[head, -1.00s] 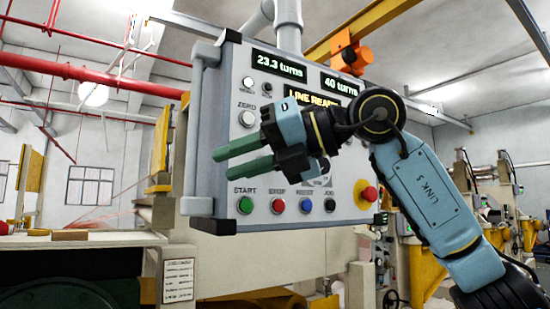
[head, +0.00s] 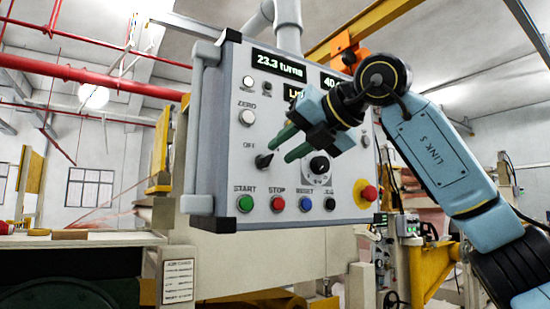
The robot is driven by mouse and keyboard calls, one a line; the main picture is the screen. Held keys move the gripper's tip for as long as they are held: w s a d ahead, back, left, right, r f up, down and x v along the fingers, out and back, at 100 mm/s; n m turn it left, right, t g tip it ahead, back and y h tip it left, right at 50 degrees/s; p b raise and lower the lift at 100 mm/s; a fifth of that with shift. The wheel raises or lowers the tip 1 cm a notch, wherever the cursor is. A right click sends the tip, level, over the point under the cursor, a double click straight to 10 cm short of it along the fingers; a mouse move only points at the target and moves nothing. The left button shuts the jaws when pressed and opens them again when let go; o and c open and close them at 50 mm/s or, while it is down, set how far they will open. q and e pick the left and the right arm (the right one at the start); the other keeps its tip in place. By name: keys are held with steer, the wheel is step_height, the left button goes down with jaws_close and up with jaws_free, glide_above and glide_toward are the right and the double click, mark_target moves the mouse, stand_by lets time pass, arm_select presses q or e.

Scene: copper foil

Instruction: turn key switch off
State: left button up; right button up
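The grey control panel (head: 226,165) hangs at the centre of the head view. A black key switch (head: 263,161) is on its face, below and right of the OFF label (head: 249,146). Its handle looks tilted, and its exact setting is hard to tell. My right gripper (head: 278,153) comes in from the right with two green fingers apart and nothing between them. Its fingertips are just right of the key switch; whether they touch it I cannot tell. The gripper covers labels right of the switch. My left gripper is not in view.
Below the switch are the green START (head: 245,204), red STOP (head: 278,204), blue RESET (head: 306,204) and a black button. A black dial (head: 319,166) sits below my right gripper. A red emergency button (head: 368,193) is at the panel's lower right. The ZERO button (head: 247,118) is above.

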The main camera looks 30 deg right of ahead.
mark_target(272, 158)
steer(key=shift+x, duration=1.85)
steer(key=shift+s, duration=0.1)
jaws_close()
